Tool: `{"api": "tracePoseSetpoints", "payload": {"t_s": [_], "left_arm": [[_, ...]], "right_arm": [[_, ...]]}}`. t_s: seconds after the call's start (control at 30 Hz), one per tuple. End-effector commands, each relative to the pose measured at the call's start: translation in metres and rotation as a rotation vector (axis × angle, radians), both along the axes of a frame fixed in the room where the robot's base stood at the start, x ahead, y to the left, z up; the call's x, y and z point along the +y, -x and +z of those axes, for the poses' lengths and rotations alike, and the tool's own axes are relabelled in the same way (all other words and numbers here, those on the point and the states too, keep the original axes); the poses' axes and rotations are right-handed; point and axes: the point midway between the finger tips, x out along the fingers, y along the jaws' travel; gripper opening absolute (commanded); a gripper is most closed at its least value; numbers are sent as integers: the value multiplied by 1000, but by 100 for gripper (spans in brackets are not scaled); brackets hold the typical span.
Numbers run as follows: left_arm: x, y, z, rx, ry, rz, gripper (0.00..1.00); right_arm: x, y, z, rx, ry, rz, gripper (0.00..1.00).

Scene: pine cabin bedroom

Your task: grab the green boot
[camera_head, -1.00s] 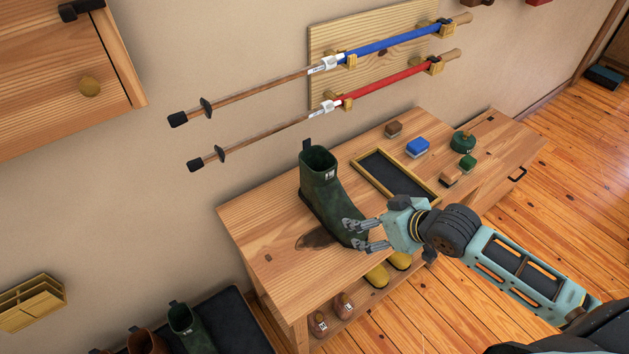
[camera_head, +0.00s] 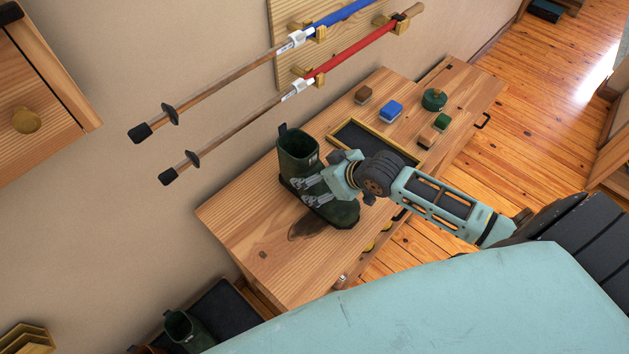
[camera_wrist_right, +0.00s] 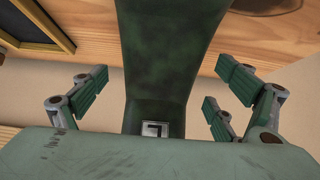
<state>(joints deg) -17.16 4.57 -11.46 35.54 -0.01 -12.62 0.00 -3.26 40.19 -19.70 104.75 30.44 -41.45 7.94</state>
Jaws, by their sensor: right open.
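The green boot (camera_head: 299,158) stands upright on the wooden bench (camera_head: 262,232), its toe toward the front right. My right gripper (camera_head: 305,190) is open at the boot's shaft, its fingers overlapping the boot in the head view. In the right wrist view the boot's dark green shaft (camera_wrist_right: 168,60) runs between the spread fingers of my right gripper (camera_wrist_right: 160,100), with a gap on each side. A small label (camera_wrist_right: 155,129) shows on the shaft. My left gripper is not in view.
A black tray with a wooden rim (camera_head: 404,154) lies right of the boot, with a blue brush (camera_head: 391,110) and a green tin (camera_head: 434,99) beyond. Another green boot (camera_head: 186,330) stands on a dark mat (camera_head: 226,312) at lower left. Two poles hang on the wall.

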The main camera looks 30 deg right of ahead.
Motion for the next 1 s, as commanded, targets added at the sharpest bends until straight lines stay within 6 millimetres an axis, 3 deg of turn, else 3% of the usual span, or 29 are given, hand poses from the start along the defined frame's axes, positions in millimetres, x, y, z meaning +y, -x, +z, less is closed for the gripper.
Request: {"api": "tracePoseSetpoints", "payload": {"t_s": [0.13,0.43,1.0], "left_arm": [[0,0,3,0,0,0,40],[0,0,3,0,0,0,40],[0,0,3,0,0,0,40]], "right_arm": [[4,-10,-9,-2,-1,0,90],[4,-12,-13,-1,0,1,90],[4,-12,-12,-1,1,0,40]]}}
